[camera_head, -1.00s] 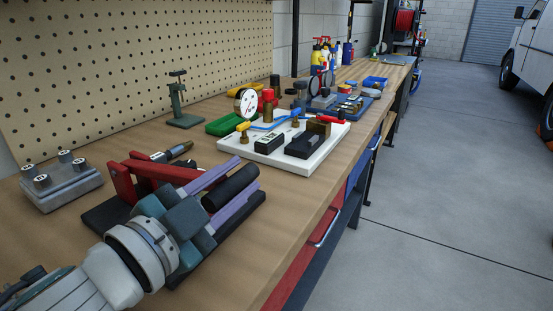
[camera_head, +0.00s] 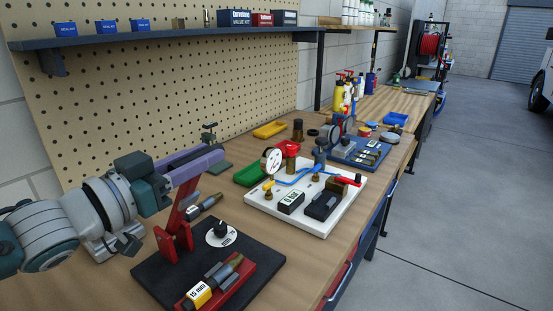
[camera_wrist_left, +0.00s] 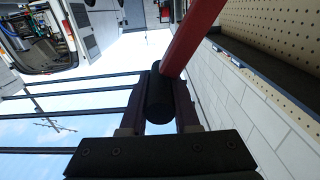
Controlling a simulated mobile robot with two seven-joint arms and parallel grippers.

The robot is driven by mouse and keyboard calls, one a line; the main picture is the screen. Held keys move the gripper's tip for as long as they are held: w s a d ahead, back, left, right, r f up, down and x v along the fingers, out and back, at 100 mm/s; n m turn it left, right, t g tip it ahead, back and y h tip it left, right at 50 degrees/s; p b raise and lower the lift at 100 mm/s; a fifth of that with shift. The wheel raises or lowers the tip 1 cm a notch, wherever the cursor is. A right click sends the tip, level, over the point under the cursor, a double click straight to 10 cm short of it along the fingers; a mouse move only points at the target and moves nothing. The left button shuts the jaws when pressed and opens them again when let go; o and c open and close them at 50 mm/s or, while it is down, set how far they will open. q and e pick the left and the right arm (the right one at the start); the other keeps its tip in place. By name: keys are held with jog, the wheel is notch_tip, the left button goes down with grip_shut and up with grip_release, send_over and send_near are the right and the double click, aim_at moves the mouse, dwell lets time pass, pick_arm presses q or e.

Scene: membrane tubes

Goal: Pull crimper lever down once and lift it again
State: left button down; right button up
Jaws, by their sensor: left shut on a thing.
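The crimper has a black base plate (camera_head: 155,272) on the bench with a red lever (camera_head: 180,212) that now stands steeply upright. Its black handle (camera_wrist_left: 159,98) shows in the left wrist view, with the red lever (camera_wrist_left: 195,35) running up from it. My left gripper (camera_head: 195,162) is shut on the handle, its fingers on both sides of it. In the head view the gripper mostly hides the handle. A white dial (camera_head: 221,236) with a black knob and a red block (camera_head: 235,283) holding a piece labelled 15 mm sit on the base. My right gripper is not in view.
A white board (camera_head: 300,215) with a gauge and fittings stands right of the crimper. A shelf (camera_head: 150,38) runs along the pegboard above. The bench front edge is at right.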

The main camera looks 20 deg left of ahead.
pick_arm(q)
jog(key=shift+w+a+r, duration=0.1)
jog(key=shift+w+a, duration=0.05)
jog(key=shift+a, duration=0.3)
jog(key=shift+w+a+r, duration=0.1)
jog(key=shift+a, duration=0.45)
jog(key=c, duration=0.7)
grip_release()
jog(key=shift+o, duration=0.2)
jog(key=shift+r, duration=0.1)
jog(key=v, duration=1)
jog(key=shift+w, duration=0.1)
